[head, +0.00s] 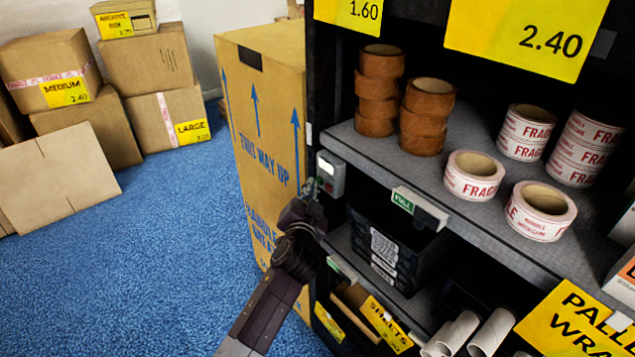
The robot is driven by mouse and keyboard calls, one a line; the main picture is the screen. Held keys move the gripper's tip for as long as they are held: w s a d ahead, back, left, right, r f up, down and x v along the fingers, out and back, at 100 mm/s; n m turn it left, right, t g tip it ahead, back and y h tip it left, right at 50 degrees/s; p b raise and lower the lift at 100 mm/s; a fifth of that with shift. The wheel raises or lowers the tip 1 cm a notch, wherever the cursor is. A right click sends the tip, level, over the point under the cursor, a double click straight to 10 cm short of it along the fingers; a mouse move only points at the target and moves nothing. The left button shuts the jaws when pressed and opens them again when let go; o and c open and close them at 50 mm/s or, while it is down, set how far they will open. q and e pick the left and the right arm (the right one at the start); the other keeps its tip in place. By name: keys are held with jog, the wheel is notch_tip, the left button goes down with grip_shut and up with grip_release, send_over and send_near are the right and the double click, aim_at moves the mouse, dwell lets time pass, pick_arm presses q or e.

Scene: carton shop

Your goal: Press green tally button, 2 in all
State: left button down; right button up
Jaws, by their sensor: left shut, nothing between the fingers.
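A small light grey tally box (337,176) is fixed to the dark upright at the left end of the shelving. A small pale display shows on its upper front. A bit of green shows low on its face, close to my fingertips; the button itself is mostly hidden or too small to make out. My left gripper (316,187) is shut and empty, its tips at the lower left of the box. I cannot tell whether the tips touch it. My right gripper is not in view.
A tall carton (262,150) stands close on the left of the shelving. The shelf (462,205) holds brown tape rolls (425,115) and FRAGILE tape rolls (473,175). A green-labelled tag (403,201) juts from its edge. Blue floor (150,260) is open at left.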

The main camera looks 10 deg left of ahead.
pick_arm(q)
jog(key=shift+w+d, duration=0.2)
dwell(0.4)
jog(key=shift+s+a, duration=0.1)
jog(key=shift+s+a+p, duration=0.35)
jog(key=shift+s+a, duration=0.1)
jog(key=shift+s, duration=0.15)
jog(key=shift+s+a, duration=0.1)
jog(key=shift+s+a+p, duration=0.55)
jog(key=shift+s+a, duration=0.2)
jog(key=shift+s, duration=0.2)
jog(key=shift+s+a+p, duration=0.55)
jog(key=shift+s+a, duration=0.15)
jog(key=shift+s, duration=0.25)
dwell(0.7)
